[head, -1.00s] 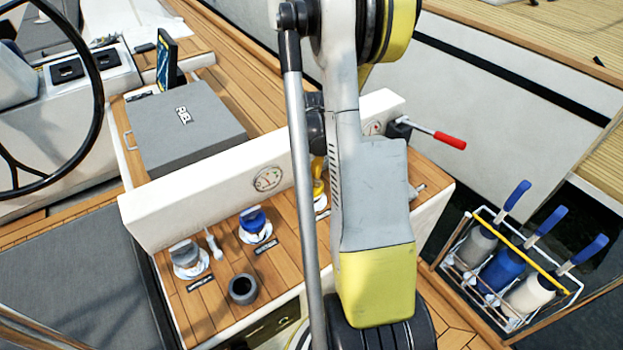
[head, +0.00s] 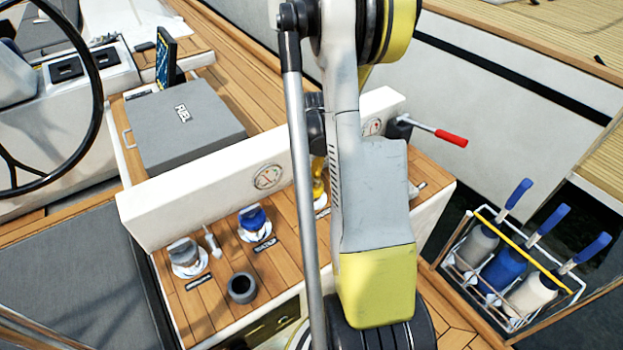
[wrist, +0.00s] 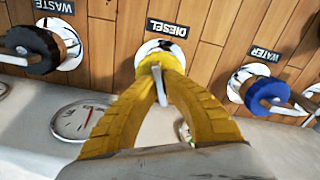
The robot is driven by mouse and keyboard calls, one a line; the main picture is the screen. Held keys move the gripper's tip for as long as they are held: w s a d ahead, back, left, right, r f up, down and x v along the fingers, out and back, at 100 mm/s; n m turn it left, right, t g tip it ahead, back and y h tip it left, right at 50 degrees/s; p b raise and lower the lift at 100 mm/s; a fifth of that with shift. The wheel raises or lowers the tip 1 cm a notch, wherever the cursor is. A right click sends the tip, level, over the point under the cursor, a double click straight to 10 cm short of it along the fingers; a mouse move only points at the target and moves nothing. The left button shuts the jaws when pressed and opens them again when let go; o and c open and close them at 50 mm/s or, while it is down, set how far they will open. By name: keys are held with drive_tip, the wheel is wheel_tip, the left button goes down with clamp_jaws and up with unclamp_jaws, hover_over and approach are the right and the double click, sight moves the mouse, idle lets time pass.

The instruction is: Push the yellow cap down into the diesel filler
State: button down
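The yellow cap (wrist: 160,61) sits at the white diesel filler ring (wrist: 148,47) in the wrist view, beside the DIESEL label. A grey lever (wrist: 162,90) shows in the gap between my fingers. My gripper (wrist: 160,70) has yellow fingers that come together at the cap and hide much of it. The fingertips seem to touch the cap's top; I cannot tell how deep it sits. In the head view my arm and a grey pole cover most of this spot, and only a strip of yellow shows between them.
The blue water cap (head: 253,219) and the dark waste cap (wrist: 38,48) stand on either side of the diesel filler in the wrist view. A dark cup (head: 242,288) is at the deck's front. A white panel with gauges (head: 215,195) rises behind the fillers. A bottle rack (head: 490,300) hangs right.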

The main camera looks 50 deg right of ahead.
drive_tip(key=c, duration=1.9)
unclamp_jaws()
wheel_tip(320, 180, up, 11)
drive_tip(key=p, duration=0.7)
